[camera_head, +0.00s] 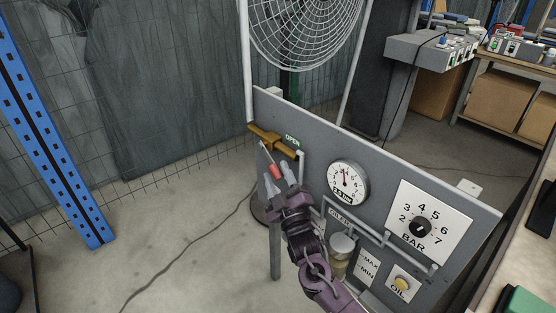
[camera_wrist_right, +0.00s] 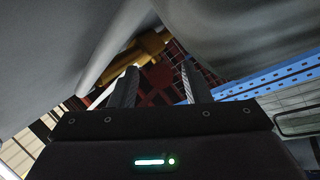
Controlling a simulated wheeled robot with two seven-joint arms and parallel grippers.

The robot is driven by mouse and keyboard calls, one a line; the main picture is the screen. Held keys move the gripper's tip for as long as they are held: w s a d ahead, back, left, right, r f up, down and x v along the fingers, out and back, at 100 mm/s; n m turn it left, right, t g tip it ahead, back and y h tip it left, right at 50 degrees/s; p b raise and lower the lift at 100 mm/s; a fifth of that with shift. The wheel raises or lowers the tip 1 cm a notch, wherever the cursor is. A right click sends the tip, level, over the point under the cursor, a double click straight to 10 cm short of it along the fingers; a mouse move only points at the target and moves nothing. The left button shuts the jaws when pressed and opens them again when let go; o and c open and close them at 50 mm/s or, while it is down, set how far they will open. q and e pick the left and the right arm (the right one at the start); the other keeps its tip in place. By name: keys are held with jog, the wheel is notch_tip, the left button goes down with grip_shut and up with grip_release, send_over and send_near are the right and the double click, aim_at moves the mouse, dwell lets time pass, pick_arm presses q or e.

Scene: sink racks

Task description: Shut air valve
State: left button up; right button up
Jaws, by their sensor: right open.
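The air valve (camera_head: 270,137) is a brass-coloured body at the upper left edge of the grey panel, beside a green "OPEN" label (camera_head: 293,140). Its thin lever slants down and ends in a red grip (camera_head: 277,172). My right gripper (camera_head: 276,176) is open, its two fingers pointing up at the lever, with the red grip appearing between or just in front of the fingertips. I cannot tell whether they touch. In the right wrist view the brass valve (camera_wrist_right: 140,52) lies beyond the open fingers (camera_wrist_right: 158,82). My left gripper is not in view.
The panel (camera_head: 390,180) also carries a round pressure gauge (camera_head: 347,182), a BAR dial (camera_head: 420,226), an oiler (camera_head: 342,246) and a yellow OIL button (camera_head: 402,283). A wire-guarded fan (camera_head: 305,30) stands behind.

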pick_arm(q)
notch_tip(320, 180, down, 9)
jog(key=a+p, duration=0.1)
jog(key=p, duration=0.1)
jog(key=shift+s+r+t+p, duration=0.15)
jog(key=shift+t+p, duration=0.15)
pick_arm(e)
notch_tip(320, 180, up, 20)
jog(key=shift+f, duration=0.15)
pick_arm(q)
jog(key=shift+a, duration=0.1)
